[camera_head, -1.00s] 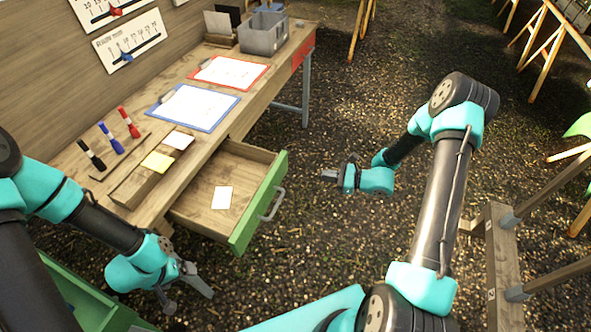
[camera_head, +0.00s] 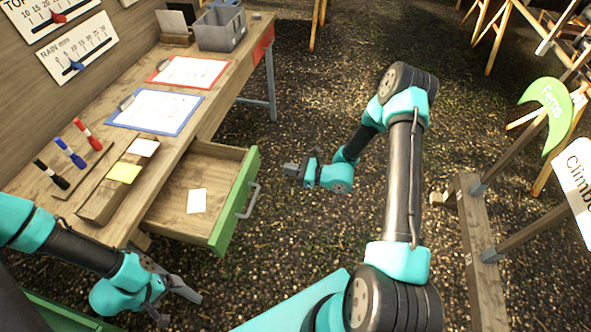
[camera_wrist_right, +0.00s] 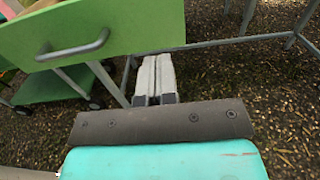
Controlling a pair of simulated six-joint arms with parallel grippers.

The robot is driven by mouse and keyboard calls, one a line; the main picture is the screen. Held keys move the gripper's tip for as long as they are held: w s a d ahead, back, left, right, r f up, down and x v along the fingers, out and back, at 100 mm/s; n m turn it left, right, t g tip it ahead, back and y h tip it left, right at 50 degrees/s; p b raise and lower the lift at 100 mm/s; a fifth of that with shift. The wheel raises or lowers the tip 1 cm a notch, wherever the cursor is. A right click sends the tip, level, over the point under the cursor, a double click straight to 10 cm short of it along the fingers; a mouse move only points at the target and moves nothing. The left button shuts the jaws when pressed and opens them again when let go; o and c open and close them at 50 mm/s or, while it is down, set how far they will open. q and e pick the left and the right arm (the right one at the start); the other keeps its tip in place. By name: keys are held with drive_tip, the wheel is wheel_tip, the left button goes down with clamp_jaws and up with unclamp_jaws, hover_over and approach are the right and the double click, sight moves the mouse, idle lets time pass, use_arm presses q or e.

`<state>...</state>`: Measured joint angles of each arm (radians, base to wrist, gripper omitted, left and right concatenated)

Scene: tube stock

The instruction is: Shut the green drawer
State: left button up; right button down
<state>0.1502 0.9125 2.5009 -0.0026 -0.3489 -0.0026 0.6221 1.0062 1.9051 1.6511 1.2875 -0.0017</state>
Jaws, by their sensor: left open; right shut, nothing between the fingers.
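The green drawer (camera_head: 236,203) is pulled out from the wooden desk, with a white card (camera_head: 197,201) lying inside it. Its grey bar handle (camera_head: 249,200) is on the outer face. In the right wrist view the green front (camera_wrist_right: 120,27) and handle (camera_wrist_right: 72,47) show at upper left. My right gripper (camera_head: 289,170) is shut and empty, out in front of the drawer's face to the right of the handle, apart from it. It also shows in the right wrist view (camera_wrist_right: 154,75). My left gripper (camera_head: 180,304) is open and empty, low at the left, below the drawer.
The desk top holds a blue clipboard (camera_head: 155,111), a red clipboard (camera_head: 187,71), a grey bin (camera_head: 220,28) and several markers. A wooden rack (camera_head: 480,255) stands at right. The gravel between drawer and rack is free apart from my right arm.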

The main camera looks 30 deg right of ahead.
sight(256, 163)
drive_tip(key=x, duration=0.9)
drive_tip(key=shift+w+a, duration=0.3)
